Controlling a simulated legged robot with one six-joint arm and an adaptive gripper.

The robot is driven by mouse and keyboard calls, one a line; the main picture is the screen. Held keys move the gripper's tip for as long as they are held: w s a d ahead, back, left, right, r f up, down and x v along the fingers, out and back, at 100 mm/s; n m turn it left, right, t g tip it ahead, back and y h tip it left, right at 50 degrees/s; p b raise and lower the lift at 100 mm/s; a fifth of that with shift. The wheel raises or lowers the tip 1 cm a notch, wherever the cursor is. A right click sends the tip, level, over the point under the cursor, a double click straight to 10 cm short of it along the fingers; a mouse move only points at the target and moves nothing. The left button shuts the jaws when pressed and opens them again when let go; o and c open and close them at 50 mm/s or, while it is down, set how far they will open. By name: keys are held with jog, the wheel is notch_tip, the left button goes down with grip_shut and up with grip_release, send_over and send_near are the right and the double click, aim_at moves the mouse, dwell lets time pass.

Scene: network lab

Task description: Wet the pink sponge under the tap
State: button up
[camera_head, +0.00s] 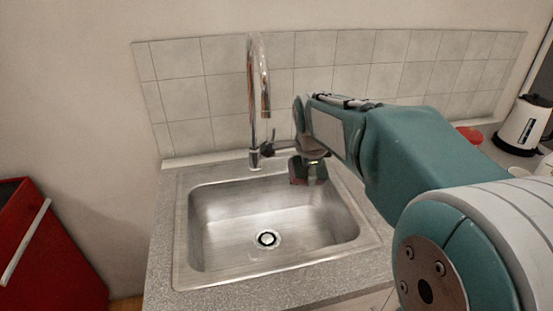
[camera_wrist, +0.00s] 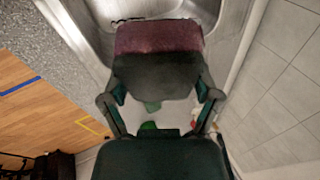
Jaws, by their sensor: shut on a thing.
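The pink sponge, dark maroon in this light, is held in my gripper (camera_head: 309,163) and shows in the head view (camera_head: 296,179). In the wrist view the sponge (camera_wrist: 158,38) has a maroon part and a dark face towards the camera, between the fingers of my gripper (camera_wrist: 157,88). It hangs over the back right part of the steel sink (camera_head: 215,238), to the right of the tap (camera_head: 250,90) and lower than its spout end. The sponge is apart from the tap in the picture. No water stream is visible. My gripper partly hides the sponge.
The tap's small dark lever (camera_head: 268,150) is at its base, left of my gripper. A tiled wall (camera_head: 350,78) stands behind the sink. A white kettle (camera_head: 522,126) and a red object (camera_head: 470,134) are at the right. The sink basin is empty around its drain (camera_head: 267,239).

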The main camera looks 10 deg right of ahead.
aim_at(320, 173)
jog(key=shift+s+d+r, duration=0.5)
jog(key=shift+s+r, duration=0.2)
jog(key=shift+s, duration=0.05)
jog(key=shift+s+d+r, duration=0.5)
jog(key=shift+s+r, duration=0.2)
jog(key=w+a+f+n+g+y, duration=0.1)
jog(key=w+a+f+n+y, duration=0.1)
jog(key=f+n, duration=0.4)
jog(key=w+a+f+n+g+y, duration=0.1)
jog(key=w+f+n, duration=0.4)
jog(key=f, duration=0.6)
jog(key=w+a+f+n+g+y, duration=0.1)
jog(key=w+a+f+n+y, duration=0.2)
jog(key=f+n, duration=0.5)
jog(key=shift+w+a+f+n+g, duration=0.2)
jog(key=shift+a+f+n+g, duration=0.1)
jog(key=shift+a+f, duration=0.45)
